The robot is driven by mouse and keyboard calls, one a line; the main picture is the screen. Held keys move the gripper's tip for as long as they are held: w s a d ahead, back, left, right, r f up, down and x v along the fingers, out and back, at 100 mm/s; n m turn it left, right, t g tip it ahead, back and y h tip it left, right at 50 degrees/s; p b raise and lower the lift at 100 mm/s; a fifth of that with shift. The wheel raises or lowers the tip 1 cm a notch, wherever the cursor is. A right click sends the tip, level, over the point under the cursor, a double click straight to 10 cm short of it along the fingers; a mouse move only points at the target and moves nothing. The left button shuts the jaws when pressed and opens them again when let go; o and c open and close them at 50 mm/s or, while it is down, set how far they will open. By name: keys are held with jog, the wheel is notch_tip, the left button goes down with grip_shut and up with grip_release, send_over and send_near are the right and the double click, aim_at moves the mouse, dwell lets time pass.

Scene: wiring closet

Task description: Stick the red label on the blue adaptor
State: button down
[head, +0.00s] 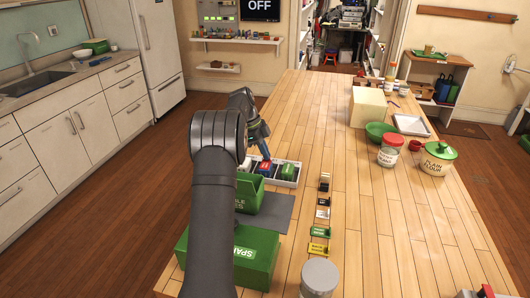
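A pale divided tray (297,182) on the wooden table holds small adaptors. A blue piece with a red patch (264,167) sits in its middle; it is too small to tell whether the red is a label on it or a separate piece. A green adaptor (287,171) sits to its right. My gripper (265,154) points down just above the blue and red piece. Its fingers are too small and dark to tell whether they are open or hold something. A row of label holders stands right of the tray, with black, white, green (318,231) and yellow (318,248) labels visible.
Green boxes (258,256) and a grey mat (277,212) lie near my arm. A grey-lidded can (319,276) stands at the front. The table's middle right is clear.

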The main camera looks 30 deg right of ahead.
jog(key=c, duration=2.1)
grip_release()
jog(key=shift+f, duration=0.15)
jog(key=o, duration=0.5)
jog(key=v, duration=1.2)
jog(key=x, duration=1.2)
